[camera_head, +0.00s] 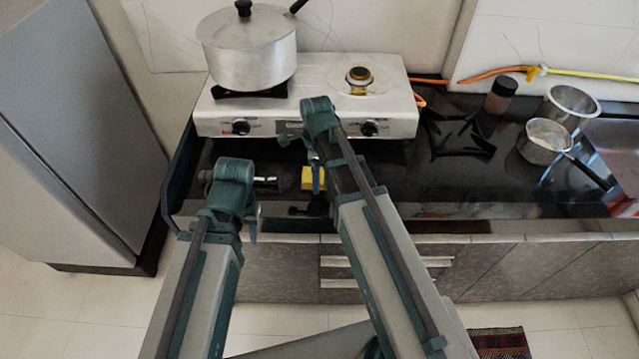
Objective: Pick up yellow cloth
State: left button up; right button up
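A small yellow patch, which looks like the yellow cloth (312,179), lies on the dark counter in front of the stove, partly hidden by my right arm. My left gripper (268,184) is just left of the cloth, pointing right toward it, with a small gap between them. Its fingers are too small and dark to tell whether they are open. My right arm reaches up to the stove front and bends down there. Its gripper is mostly hidden behind the arm, near the cloth.
A white stove (300,92) with a silver lidded pot (248,52) stands behind the cloth. To the right are a black burner grate (462,136), a dark jar (499,96), a saucepan (545,142) and a metal pot (571,103). A grey fridge (75,110) stands at left.

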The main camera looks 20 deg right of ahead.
jog(key=c, duration=1.1)
pick_arm(q)
jog(key=shift+r, duration=0.1)
pick_arm(e)
jog(key=shift+r, duration=0.15)
